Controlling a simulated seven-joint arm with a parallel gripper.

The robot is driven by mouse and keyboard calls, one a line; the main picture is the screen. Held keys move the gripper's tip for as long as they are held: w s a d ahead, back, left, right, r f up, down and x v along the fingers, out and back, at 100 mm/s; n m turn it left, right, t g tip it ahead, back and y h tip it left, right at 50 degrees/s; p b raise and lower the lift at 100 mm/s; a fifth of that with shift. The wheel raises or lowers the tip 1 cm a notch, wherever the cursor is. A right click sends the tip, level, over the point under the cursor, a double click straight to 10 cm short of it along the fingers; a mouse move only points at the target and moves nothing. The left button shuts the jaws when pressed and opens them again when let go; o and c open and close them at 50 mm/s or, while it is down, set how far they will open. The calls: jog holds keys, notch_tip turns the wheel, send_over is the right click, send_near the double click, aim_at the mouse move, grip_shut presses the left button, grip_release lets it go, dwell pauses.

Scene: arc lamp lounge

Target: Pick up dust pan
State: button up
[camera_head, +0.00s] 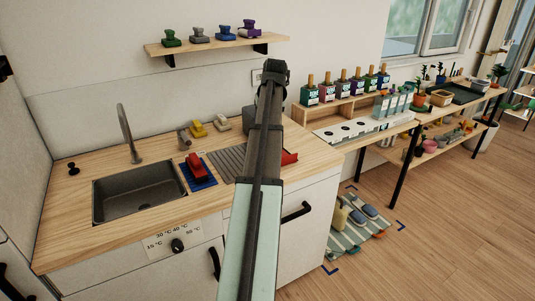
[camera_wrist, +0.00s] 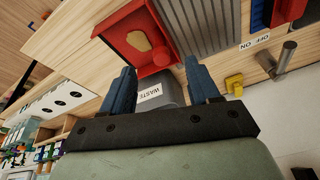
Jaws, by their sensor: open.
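A red dust pan (camera_wrist: 112,32) shows in the wrist view as a shallow, walled tray with a yellowish piece (camera_wrist: 138,41) in it. It lies on the wooden counter beside a grey ribbed mat. In the head view only a red part of it (camera_head: 290,157) shows to the right of my arm, which hides the rest. My gripper (camera_wrist: 160,66) is open and empty, its two blue fingers apart, above the counter near the dust pan. In the head view my gripper (camera_head: 273,70) is at the far end of my arm, and its fingers are hard to make out.
A grey bin marked WASTE (camera_wrist: 170,92) stands close to my fingers. The grey ribbed mat (camera_head: 228,163), a red object (camera_head: 200,168) on a blue mat, and a sink (camera_head: 138,190) are to the left. A shelf (camera_head: 215,46) with small coloured items hangs above.

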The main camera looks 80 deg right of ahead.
jog(key=shift+t+h, duration=0.3)
jog(key=shift+h, duration=0.3)
jog(key=shift+d+r+x, duration=0.1)
jog(key=shift+d+x, duration=0.2)
jog(key=shift+x, duration=2.05)
jog(key=shift+d+r+x, duration=0.1)
jog(key=shift+d+x, duration=0.15)
jog(key=shift+x, duration=2.1)
jog(key=shift+d+r+x, duration=0.15)
jog(key=shift+d+x, duration=0.15)
jog(key=shift+x, duration=2)
jog(key=shift+w, duration=0.15)
jog(key=shift+c, duration=0.2)
grip_shut()
